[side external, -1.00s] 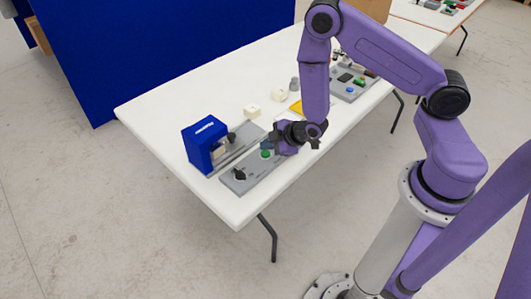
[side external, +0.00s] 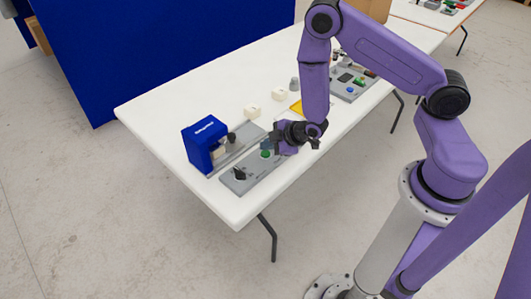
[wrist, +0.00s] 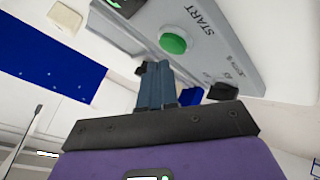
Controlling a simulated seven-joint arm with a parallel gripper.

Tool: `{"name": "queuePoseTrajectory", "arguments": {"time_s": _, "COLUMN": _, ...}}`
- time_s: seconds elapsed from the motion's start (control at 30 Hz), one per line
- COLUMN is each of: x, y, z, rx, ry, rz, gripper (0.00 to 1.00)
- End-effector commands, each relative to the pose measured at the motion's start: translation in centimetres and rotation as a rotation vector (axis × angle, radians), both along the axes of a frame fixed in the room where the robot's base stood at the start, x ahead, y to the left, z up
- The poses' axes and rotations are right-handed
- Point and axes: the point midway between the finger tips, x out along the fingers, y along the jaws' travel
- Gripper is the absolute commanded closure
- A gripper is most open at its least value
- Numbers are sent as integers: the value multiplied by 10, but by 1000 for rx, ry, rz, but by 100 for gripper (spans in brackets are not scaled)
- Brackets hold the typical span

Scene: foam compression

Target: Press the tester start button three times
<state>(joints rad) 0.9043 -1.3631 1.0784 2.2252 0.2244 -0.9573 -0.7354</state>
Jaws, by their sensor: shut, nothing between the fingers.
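The round green start button (side external: 266,154) sits on the grey control panel (side external: 254,174) at the near edge of the table. In the wrist view the green button (wrist: 173,43) shows clearly, with the word START printed beside it. My gripper (side external: 267,144) is over the panel beside the button, with its fingers pointing down. In the wrist view its blue-grey fingers (wrist: 155,68) are together and empty, with their tips close to the button in the picture. I cannot tell the exact gap. The blue tester (side external: 204,145) stands behind the panel on a grey base.
A black knob (side external: 239,173) is at the panel's left end. Pale blocks (side external: 251,111) and a yellow item (side external: 296,107) lie farther back on the white table (side external: 170,100). Another grey panel (side external: 351,88) with a blue button is beyond my arm. The table's left part is clear.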

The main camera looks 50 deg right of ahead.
Motion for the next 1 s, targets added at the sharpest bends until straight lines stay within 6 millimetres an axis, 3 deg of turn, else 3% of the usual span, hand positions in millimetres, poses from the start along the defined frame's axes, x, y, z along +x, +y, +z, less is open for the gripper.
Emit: {"name": "queuePoseTrajectory", "arguments": {"time_s": 1.0, "x": 0, "y": 0, "z": -11, "rx": 0, "ry": 0, "rz": 0, "gripper": 100}}
